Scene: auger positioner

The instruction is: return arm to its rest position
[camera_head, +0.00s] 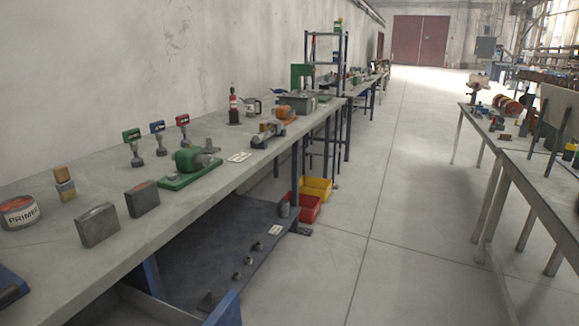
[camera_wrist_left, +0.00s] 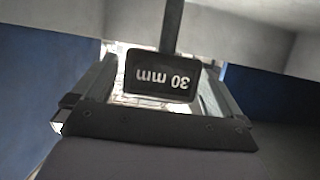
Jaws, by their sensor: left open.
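In the left wrist view my left gripper (camera_wrist_left: 160,78) is open, with one finger on each side of the picture. A black tag marked "30 mm" (camera_wrist_left: 161,82), upside down, shows between the fingers, with a dark stem (camera_wrist_left: 172,25) running up from it. I cannot tell whether the fingers touch it. Neither arm shows in the head view.
The grey bench (camera_head: 205,197) also carries a primer can (camera_head: 19,212), grey blocks (camera_head: 97,225) and a green-based machine (camera_head: 190,166). Red (camera_head: 308,209) and yellow bins (camera_head: 317,188) sit on the floor beside it. The aisle (camera_head: 390,220) is clear. Blue panels (camera_wrist_left: 50,85) flank the gripper.

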